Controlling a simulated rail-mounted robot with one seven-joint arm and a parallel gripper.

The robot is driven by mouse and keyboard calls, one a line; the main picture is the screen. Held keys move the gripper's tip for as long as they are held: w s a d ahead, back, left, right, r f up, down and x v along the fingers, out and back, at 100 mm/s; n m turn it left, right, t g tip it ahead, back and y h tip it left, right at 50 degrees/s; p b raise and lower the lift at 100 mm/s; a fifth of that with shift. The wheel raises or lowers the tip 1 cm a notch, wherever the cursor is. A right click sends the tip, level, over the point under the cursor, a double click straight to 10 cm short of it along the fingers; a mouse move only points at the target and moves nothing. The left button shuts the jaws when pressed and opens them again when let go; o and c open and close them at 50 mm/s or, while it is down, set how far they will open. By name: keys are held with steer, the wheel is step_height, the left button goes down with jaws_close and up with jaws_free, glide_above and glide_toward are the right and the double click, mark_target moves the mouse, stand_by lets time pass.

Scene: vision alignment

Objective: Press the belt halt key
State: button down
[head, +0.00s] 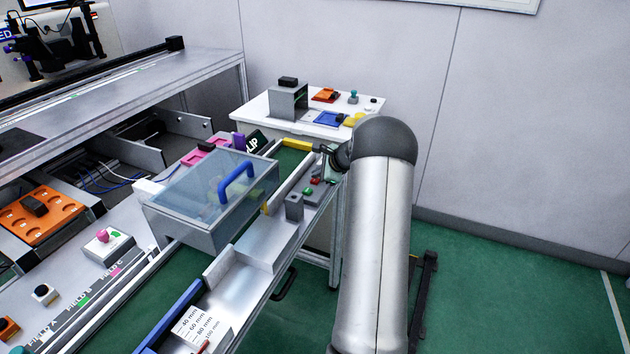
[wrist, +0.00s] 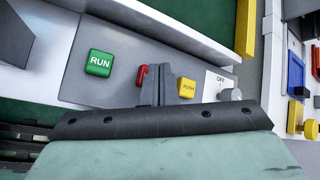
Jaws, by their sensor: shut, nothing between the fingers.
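A red key (wrist: 142,75), taken to be the belt halt key, sits on a grey panel between a green RUN key (wrist: 100,63) and a yellow PUSH key (wrist: 187,88). Its lettering cannot be read, and my fingers hide its right part in the wrist view. My gripper (wrist: 156,72) is shut and empty, with its tips over the panel just right of the red key. Whether they touch the panel cannot be told. In the head view the red key (head: 315,181) and the green key (head: 308,190) show small on the belt's side panel, with my wrist beside them.
A rotary knob (wrist: 231,95) marked OFF is right of the yellow key. A clear-lidded box with a blue handle (head: 237,181) stands left of the panel. A small grey block (head: 294,206) is near the keys. A white side table (head: 259,108) stands behind.

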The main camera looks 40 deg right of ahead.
mark_target(318, 181)
steer(key=shift+f+b, duration=0.4)
steer(key=shift+f, duration=0.1)
steer(key=shift+r, duration=0.1)
stand_by(0.5)
steer(key=shift+r+p, duration=0.55)
steer(key=shift+r, duration=0.25)
steer(key=shift+r+p, duration=1.75)
steer(key=shift+r, duration=0.85)
steer(key=shift+f, duration=0.1)
